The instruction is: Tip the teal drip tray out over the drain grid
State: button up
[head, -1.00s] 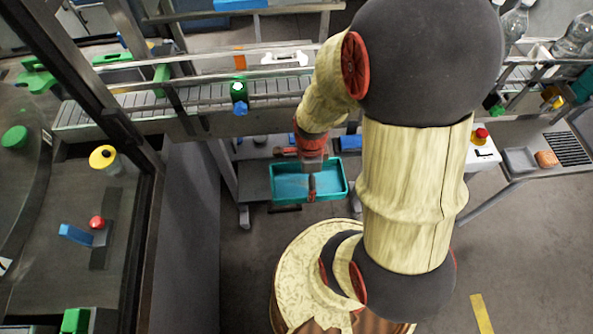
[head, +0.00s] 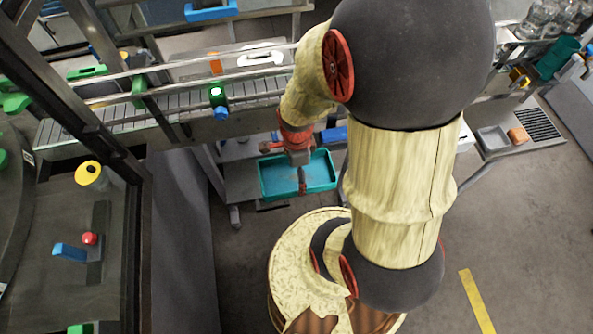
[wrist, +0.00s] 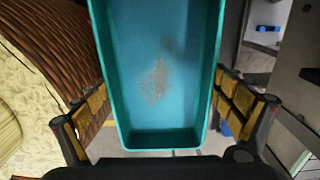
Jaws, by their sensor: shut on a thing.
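The teal drip tray (head: 264,191) is a shallow rectangular box, seen below the conveyor in the head view. My gripper (head: 301,178) reaches down to it and is shut on it. In the wrist view, the tray (wrist: 213,60) lies between the two fingers of my gripper (wrist: 165,110), one at each long side. Its inside is blue-teal with a pale brownish patch near the middle. It looks about level. I cannot tell whether it touches the shelf under it. The drain grid (head: 541,124), dark and slotted, is in a counter at the far right, well away from the tray.
The conveyor (head: 180,103) runs behind the tray. The floor (head: 510,225) at right is open, with a yellow stripe (head: 477,300).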

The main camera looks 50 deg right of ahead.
jog(key=shift+r+p, duration=1)
jog(key=shift+r, duration=0.3)
